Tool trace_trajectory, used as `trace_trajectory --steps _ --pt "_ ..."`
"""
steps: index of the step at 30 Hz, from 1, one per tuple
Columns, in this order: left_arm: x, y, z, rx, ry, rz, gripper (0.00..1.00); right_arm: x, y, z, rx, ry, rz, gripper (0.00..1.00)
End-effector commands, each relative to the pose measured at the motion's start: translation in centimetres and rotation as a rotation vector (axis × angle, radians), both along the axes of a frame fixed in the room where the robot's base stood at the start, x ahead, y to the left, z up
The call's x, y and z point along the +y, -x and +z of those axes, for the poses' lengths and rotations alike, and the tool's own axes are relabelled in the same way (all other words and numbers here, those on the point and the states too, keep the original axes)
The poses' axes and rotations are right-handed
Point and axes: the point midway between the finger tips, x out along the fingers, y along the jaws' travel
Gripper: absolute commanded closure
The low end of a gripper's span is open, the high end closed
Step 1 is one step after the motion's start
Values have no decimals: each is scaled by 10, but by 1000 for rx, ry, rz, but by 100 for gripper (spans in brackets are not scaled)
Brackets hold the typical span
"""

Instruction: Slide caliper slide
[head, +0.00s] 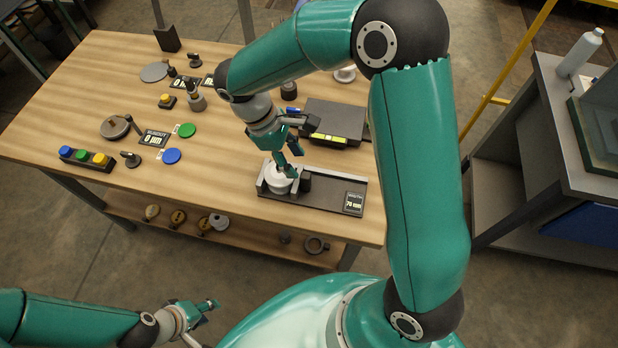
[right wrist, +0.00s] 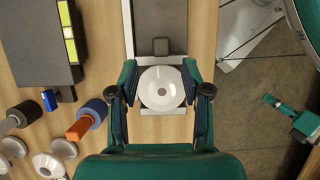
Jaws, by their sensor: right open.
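The caliper (head: 329,194) is a dark tray with a pale rail along its back, near the table's front edge. A white round insulator (head: 280,180) sits at its left end, beside the dark slide block (head: 305,182). A small display (head: 354,202) at its right end seems to read 70 mm. My right gripper (head: 289,164) is over the insulator. In the right wrist view its open fingers (right wrist: 160,74) stand on either side of the white insulator (right wrist: 160,89), with the slide block (right wrist: 161,46) just beyond. My left gripper (head: 207,311) is empty, off the table, with its fingers apart.
A dark box (head: 334,118) with a yellow-green strip stands behind the caliper. Gauges, discs and a button bar (head: 86,158) lie on the left of the table. Several parts rest on the shelf below. Bare wood lies left of the caliper.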

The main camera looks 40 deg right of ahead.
Motion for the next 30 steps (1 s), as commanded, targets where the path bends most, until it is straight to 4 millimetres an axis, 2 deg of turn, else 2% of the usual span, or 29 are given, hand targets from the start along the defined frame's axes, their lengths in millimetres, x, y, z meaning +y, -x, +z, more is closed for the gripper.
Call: trace_trajectory --steps 6,13,18,27,30 --pt "0 0 5 0 0 0 60 -13 17 -44 8 0 -1 52" --pt "0 0 7 0 0 0 60 -21 26 -76 3 0 -1 52" --pt "0 0 8 0 0 0 60 -24 29 -86 1 -1 -3 52" --pt "0 0 8 0 0 0 60 -24 29 -88 0 -1 -1 52" --pt "0 0 8 0 0 0 60 -24 29 -88 0 -1 -1 69"
